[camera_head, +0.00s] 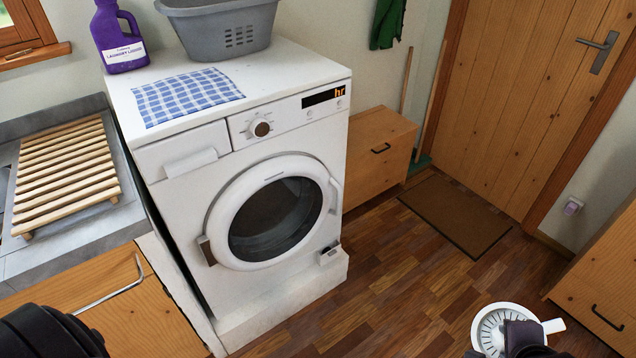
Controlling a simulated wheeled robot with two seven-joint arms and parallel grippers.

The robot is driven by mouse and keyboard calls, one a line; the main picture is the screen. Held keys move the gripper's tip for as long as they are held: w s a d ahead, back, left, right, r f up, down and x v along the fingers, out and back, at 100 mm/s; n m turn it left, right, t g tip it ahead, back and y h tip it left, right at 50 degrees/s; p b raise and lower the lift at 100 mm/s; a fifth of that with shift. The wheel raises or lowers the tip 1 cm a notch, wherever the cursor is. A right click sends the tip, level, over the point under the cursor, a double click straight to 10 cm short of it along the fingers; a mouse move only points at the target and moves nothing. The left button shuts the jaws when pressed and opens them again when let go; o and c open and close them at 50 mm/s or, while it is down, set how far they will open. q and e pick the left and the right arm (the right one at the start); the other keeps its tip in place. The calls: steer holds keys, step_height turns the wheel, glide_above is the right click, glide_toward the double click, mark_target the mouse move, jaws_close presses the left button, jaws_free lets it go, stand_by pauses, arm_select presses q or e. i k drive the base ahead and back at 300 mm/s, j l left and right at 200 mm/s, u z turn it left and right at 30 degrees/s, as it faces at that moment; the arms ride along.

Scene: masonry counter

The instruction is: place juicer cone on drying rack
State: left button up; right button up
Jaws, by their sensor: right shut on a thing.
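The white juicer cone (489,330) shows at the bottom right, a round ribbed piece with a tab on its right side. My right gripper (522,336) is shut on it and holds it in front of the wooden floor; the gripper hides part of it. The drying rack (66,172), a wooden slatted one, lies on the grey counter at the left, empty and far from my right gripper. A black part of my left arm shows in the bottom left corner; the left gripper's fingers are out of view.
A white washing machine (185,265) stands between the rack and my right gripper. On its top are a checked blue cloth (186,96), a purple laundry bottle (118,38) and a grey basket (220,28). A wooden cabinet (596,290) stands at right. The floor between is clear.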

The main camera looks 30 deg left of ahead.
mark_target(69, 140)
steer(key=l+u, duration=0.1)
steer(key=u, duration=0.35)
steer(key=i+l+u, duration=0.1)
steer(key=u, duration=0.35)
steer(key=l+u, duration=0.2)
steer(key=u, duration=0.25)
steer(key=l+u, duration=0.2)
steer(key=u, duration=0.25)
